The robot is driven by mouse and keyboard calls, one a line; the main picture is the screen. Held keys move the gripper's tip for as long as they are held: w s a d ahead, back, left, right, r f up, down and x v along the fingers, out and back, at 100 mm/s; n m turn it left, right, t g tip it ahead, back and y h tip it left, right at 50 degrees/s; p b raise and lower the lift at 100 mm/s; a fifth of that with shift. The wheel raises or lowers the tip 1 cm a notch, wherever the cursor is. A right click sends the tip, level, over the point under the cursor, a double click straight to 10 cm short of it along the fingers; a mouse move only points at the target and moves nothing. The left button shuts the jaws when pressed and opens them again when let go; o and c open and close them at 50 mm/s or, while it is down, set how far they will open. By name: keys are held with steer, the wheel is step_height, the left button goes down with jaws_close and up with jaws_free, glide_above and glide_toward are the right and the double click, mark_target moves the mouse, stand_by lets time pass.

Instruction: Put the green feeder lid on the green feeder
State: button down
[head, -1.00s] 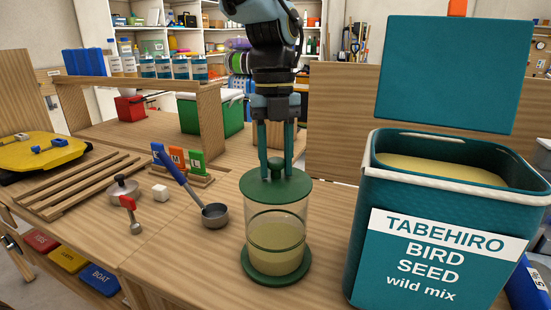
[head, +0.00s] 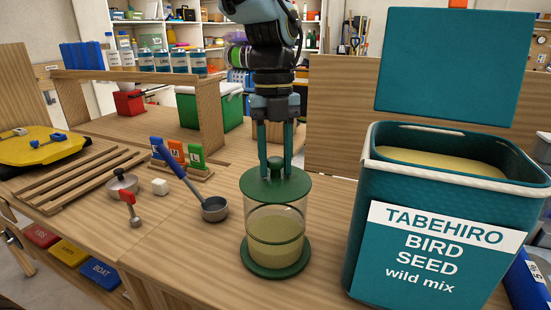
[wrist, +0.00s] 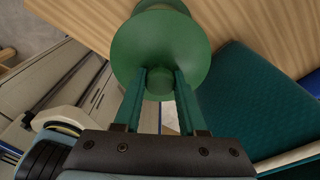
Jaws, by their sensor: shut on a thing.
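The green feeder (head: 275,232) stands upright on the wooden bench, a clear cylinder partly filled with seed on a green base. The green feeder lid (head: 262,187) sits at the top of the cylinder, looking level and centred; I cannot tell whether it is fully seated. My gripper (head: 276,166) points straight down from above, with its two teal fingers on either side of the lid's knob. In the wrist view my gripper (wrist: 160,85) is shut on the knob of the lid (wrist: 160,45), which hides most of the feeder.
A large teal bird seed bin (head: 440,220) with its lid raised stands close on the right. The bench front is clear.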

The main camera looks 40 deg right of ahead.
steer(key=shift+f, duration=0.5)
stand_by(0.5)
steer(key=shift+c, duration=2)
jaws_free()
steer(key=r, duration=0.3)
steer(key=r+b, duration=0.1)
steer(key=r, duration=0.3)
steer(key=w+r, duration=0.1)
steer(key=r, duration=0.2)
steer(key=shift+w+d+r, duration=0.1)
steer(key=shift+d+r, duration=0.15)
steer(key=shift+r, duration=0.15)
